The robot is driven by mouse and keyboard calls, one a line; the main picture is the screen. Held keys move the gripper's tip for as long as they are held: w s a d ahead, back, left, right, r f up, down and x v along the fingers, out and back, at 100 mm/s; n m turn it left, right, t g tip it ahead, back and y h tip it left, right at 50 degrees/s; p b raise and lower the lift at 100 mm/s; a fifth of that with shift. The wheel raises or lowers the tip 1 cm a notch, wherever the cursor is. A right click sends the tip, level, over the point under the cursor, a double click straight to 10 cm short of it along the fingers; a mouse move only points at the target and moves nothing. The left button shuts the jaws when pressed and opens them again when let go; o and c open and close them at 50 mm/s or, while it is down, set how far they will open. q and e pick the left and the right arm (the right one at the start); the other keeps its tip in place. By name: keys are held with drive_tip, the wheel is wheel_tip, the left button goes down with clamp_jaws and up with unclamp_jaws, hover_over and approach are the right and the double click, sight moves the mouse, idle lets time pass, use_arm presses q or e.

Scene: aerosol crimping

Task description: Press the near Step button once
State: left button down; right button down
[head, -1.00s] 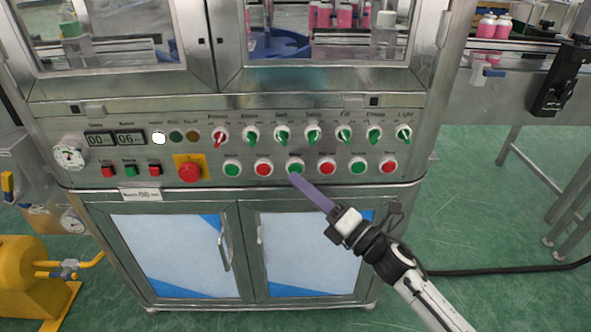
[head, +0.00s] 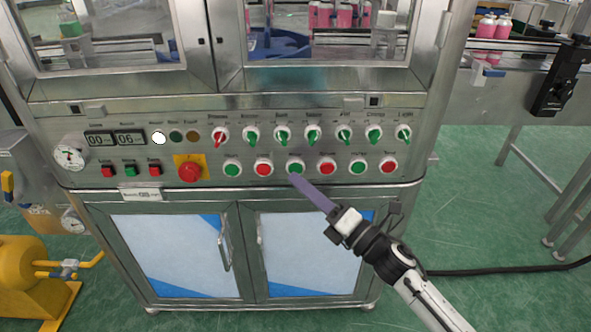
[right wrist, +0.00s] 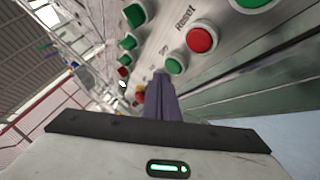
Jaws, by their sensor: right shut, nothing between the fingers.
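The green push button (head: 296,168) third from the left in the lower button row appears to be the near Step button; its label is blurred. My right gripper (head: 296,178) is shut and empty, its long purple fingers reaching up from the lower right. The fingertips are at the lower edge of this button in the head view. In the right wrist view the fingers (right wrist: 158,84) point at the panel, with the green button (right wrist: 174,65) close beside their tips. I cannot tell whether they touch it. My left gripper is not in view.
A red button (head: 264,169) sits to the left and the red Reset button (right wrist: 202,38) to the right. A big red emergency button (head: 190,171) is farther left. Rotary switches (head: 282,135) line the row above. Cabinet doors (head: 185,250) with handles are below.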

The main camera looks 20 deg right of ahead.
drive_tip(key=shift+w+d, duration=0.15)
drive_tip(key=shift+w, duration=0.25)
drive_tip(key=shift+w+d+b, duration=0.1)
drive_tip(key=shift+w+b, duration=0.25)
idle(0.8)
drive_tip(key=shift+s, duration=0.1)
drive_tip(key=shift+s+a, duration=0.25)
drive_tip(key=shift+s, duration=0.45)
drive_tip(key=shift+s+a+p, duration=0.2)
drive_tip(key=shift+s+p, duration=0.05)
drive_tip(key=shift+s, duration=0.55)
drive_tip(key=shift+s+a+p, duration=0.25)
drive_tip(key=shift+s, duration=0.55)
drive_tip(key=shift+s+a+p, duration=0.2)
drive_tip(key=shift+s+p, duration=0.05)
drive_tip(key=shift+s, duration=0.55)
